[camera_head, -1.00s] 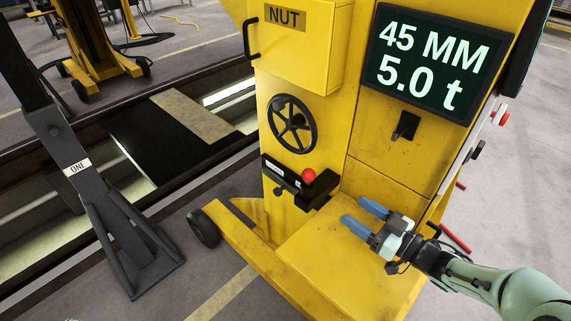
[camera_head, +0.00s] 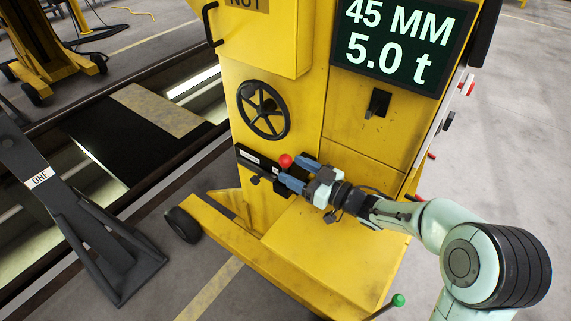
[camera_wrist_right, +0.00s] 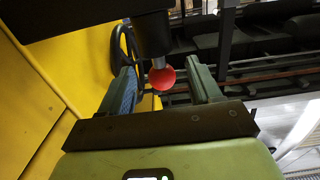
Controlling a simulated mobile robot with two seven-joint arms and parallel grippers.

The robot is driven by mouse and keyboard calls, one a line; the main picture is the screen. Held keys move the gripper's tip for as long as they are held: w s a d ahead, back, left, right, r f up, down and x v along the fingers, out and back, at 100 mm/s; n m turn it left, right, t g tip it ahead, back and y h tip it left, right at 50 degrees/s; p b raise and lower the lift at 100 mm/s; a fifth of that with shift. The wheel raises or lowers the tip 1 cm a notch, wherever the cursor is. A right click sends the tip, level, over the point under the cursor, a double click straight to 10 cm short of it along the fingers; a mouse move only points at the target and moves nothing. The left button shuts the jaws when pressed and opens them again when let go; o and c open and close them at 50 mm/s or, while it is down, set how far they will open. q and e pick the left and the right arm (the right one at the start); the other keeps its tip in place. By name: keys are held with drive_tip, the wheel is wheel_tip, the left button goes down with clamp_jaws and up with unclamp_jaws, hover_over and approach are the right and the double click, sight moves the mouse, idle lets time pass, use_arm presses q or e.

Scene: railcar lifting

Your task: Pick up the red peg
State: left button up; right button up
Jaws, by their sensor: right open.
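The red peg shows as a round red knob (camera_head: 286,161) on a black bracket (camera_head: 262,166) on the yellow machine's front. In the right wrist view the red knob (camera_wrist_right: 162,78) sits at the end of a dark cylindrical stem, between my two fingers. My right gripper (camera_head: 293,170) is open, its blue-grey fingertips at the knob; in the right wrist view the gripper (camera_wrist_right: 163,88) shows a gap on both sides of it. Contact cannot be made out. My left gripper is not in view.
The yellow machine (camera_head: 325,240) has a black handwheel (camera_head: 263,110) above the bracket and a display (camera_head: 400,45) reading 45 MM, 5.0 t. A dark stand labelled ONE (camera_head: 85,220) is at left. A green-tipped lever (camera_head: 397,300) is at lower right.

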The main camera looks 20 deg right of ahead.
sight(288, 167)
drive_tip(key=x, duration=0.3)
drive_tip(key=shift+w+a, duration=0.15)
drive_tip(key=shift+w, duration=0.1)
drive_tip(key=shift+c, duration=0.3)
drive_tip(key=c, duration=1)
drive_tip(key=shift+c, duration=0.2)
